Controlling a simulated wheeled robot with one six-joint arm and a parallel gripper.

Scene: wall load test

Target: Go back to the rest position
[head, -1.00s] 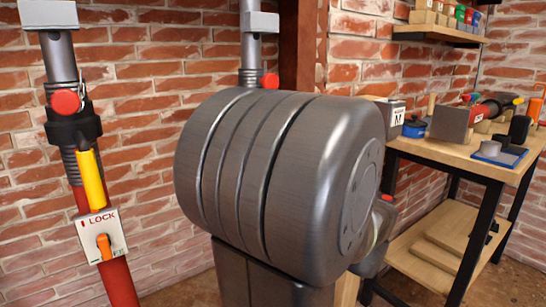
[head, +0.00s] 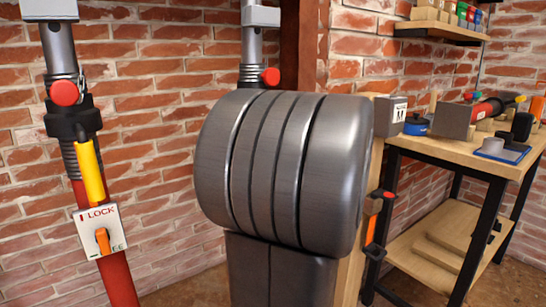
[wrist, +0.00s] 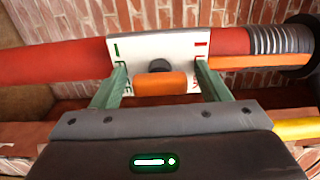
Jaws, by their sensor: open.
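My gripper (wrist: 160,70) shows in the wrist view with its two green fingers spread and nothing held between them. Beyond and between the fingers is a white lock plate (wrist: 142,54) with an orange knob (wrist: 160,82), a green mark and a red mark. The plate sits on a red tube (wrist: 60,62). In the head view my gripper is hidden, and my large grey arm link fills the middle. A red and grey post (head: 88,180) stands at the left with its own lock plate (head: 98,219), orange knob (head: 103,240) and yellow handle (head: 89,170).
A second post (head: 251,62) with a red knob (head: 270,76) stands behind my arm, its lower part hidden. A workbench (head: 465,160) with tools is at the right, below a shelf (head: 440,33). A brick wall (head: 150,130) closes the back.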

